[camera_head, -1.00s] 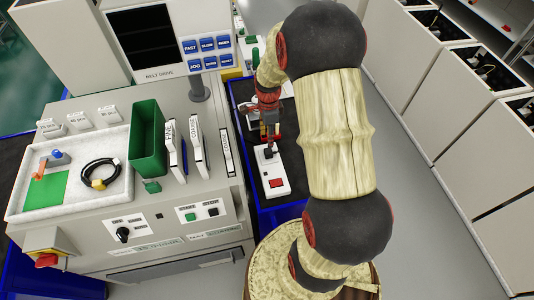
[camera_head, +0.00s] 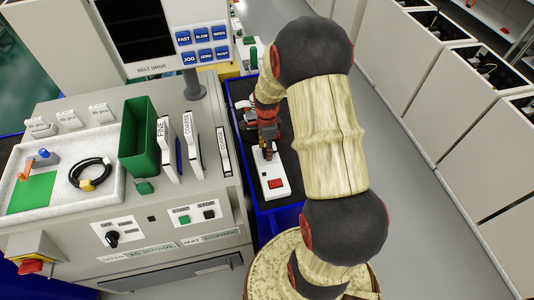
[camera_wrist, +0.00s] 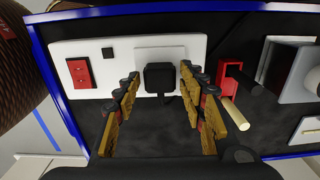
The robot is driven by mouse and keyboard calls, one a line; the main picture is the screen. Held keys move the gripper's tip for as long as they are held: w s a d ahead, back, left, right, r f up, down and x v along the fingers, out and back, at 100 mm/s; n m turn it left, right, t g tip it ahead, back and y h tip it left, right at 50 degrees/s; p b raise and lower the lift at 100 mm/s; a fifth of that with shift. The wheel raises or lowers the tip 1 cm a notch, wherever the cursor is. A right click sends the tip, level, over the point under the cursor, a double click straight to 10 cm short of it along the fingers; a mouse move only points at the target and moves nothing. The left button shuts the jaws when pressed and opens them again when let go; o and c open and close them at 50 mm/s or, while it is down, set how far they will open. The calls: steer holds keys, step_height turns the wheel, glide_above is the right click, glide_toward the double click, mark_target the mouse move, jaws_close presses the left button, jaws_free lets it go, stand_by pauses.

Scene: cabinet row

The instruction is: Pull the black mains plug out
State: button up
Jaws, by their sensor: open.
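The black mains plug (camera_wrist: 160,77) sits in a white socket strip (camera_wrist: 118,54) with a red rocker switch, centred in the wrist view. In the head view the white strip (camera_head: 272,176) lies in the blue-edged dark tray, and the plug is mostly hidden by my gripper. My gripper (camera_wrist: 162,80) is open. Its two fingers stand one on each side of the plug, with visible gaps between. In the head view my gripper (camera_head: 268,138) is at the far end of the strip.
A red part (camera_wrist: 230,78) and a pale rod (camera_wrist: 237,113) lie right of the fingers in the wrist view. A grey machine (camera_head: 180,225) with a green bin (camera_head: 140,135) stands left of the tray. Open floor (camera_head: 400,215) lies to the right.

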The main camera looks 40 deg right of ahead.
jaws_close()
stand_by(1.2)
steer(key=shift+r, duration=0.15)
steer(key=shift+r+p, duration=2.1)
steer(key=shift+r, duration=0.85)
